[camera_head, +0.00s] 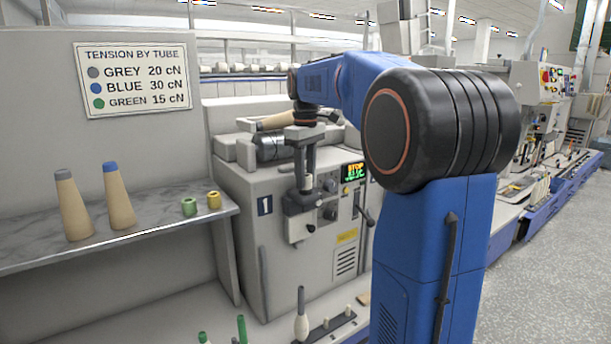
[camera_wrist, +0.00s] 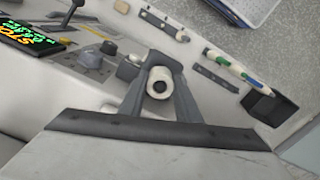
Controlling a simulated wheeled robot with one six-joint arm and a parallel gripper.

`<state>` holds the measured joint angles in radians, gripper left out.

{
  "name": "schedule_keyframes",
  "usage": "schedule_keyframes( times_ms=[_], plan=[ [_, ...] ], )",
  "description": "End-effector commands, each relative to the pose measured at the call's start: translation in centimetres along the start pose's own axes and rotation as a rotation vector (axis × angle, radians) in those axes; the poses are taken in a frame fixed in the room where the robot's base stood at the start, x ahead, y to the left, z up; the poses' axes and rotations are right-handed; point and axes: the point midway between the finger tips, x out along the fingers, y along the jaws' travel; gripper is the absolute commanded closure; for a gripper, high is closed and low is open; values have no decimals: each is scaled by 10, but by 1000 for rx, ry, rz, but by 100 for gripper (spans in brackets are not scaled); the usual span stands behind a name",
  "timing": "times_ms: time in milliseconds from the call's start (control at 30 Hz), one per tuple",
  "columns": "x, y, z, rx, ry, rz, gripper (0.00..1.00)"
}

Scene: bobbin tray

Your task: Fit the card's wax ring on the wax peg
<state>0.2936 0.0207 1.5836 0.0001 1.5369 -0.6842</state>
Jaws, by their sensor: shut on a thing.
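My gripper (camera_head: 306,183) hangs down at the front of machine 1 and is shut on a small pale ring (camera_head: 309,181). The ring is just above the small unit (camera_head: 302,203) on the machine's front. I cannot make out the wax peg, nor whether the ring touches anything. A green ring (camera_head: 189,206) and a yellow ring (camera_head: 214,200) stand on the shelf. The wall card (camera_head: 133,75) lists grey, blue and green tubes with tensions.
A grey-tipped cone (camera_head: 72,206) and a blue-tipped cone (camera_head: 118,197) stand on the shelf (camera_head: 30,258). The machine's lit display (camera_head: 354,172) is right of my gripper. Below are a peg rail (camera_head: 330,329) and, in the wrist view, a black bin (camera_wrist: 269,107).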

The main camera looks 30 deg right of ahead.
Motion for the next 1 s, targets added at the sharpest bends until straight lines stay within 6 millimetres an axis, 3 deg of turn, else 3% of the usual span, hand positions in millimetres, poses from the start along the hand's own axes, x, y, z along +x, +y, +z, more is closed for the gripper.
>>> schedule_keyframes(
  times_ms=[333, 367, 700, 1000],
  plan=[
    [6, 0, 0, 0, -1, 0, 91],
    [5, 0, 0, 0, 0, 0, 63],
    [4, 0, 0, 0, 0, 0, 62],
    [-14, 0, 0, 0, 1, 0, 62]
  ],
)
